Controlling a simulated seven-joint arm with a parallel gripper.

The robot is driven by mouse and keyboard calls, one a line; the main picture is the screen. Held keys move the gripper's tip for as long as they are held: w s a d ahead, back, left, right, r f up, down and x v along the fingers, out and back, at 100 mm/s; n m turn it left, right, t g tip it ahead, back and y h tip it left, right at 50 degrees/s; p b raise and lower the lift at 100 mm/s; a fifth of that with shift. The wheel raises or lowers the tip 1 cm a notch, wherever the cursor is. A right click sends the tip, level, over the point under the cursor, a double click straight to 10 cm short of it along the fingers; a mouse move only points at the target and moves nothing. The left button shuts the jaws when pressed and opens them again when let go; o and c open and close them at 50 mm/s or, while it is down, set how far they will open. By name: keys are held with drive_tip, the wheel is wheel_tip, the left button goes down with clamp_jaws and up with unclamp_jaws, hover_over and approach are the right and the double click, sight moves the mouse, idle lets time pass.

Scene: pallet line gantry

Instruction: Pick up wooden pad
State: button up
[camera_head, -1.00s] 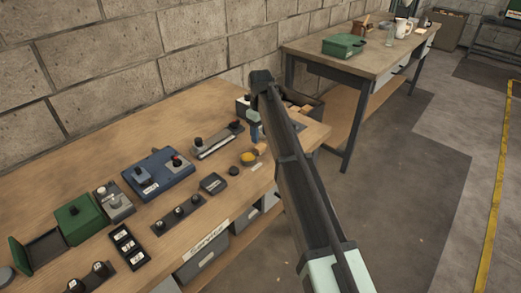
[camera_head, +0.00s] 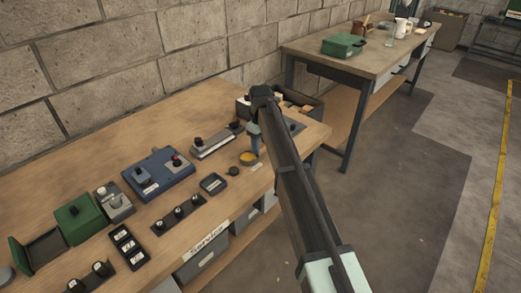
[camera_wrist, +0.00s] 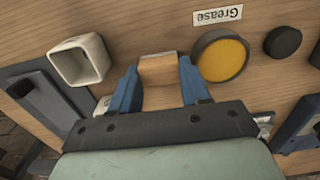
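The wooden pad (camera_wrist: 158,71) is a small light-wood block, seen in the wrist view between the two blue fingers of my gripper (camera_wrist: 158,82). One finger is on each side of it, with almost no gap visible. I cannot tell whether the fingers press on it. In the head view my gripper (camera_head: 254,143) points down at the far right part of the bench, and the pad is hidden behind the arm and fingers.
A round tin with yellow grease (camera_wrist: 221,57) stands close by the right finger. A black round knob (camera_wrist: 282,41) and a white square hollow piece (camera_wrist: 79,61) are nearby. A dark bin (camera_head: 300,104) stands behind my gripper. A blue fixture (camera_head: 158,175) lies left on the bench.

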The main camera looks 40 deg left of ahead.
sight(261, 146)
drive_tip(key=shift+c, duration=0.8)
wheel_tip(261, 146, up, 10)
drive_tip(key=o, duration=0.4)
drive_tip(key=shift+c, duration=1.4)
drive_tip(key=s, duration=0.4)
drive_tip(key=s+f, duration=0.1)
drive_tip(key=s, duration=0.2)
drive_tip(key=shift+w+f, duration=0.1)
drive_tip(key=shift+f, duration=2.8)
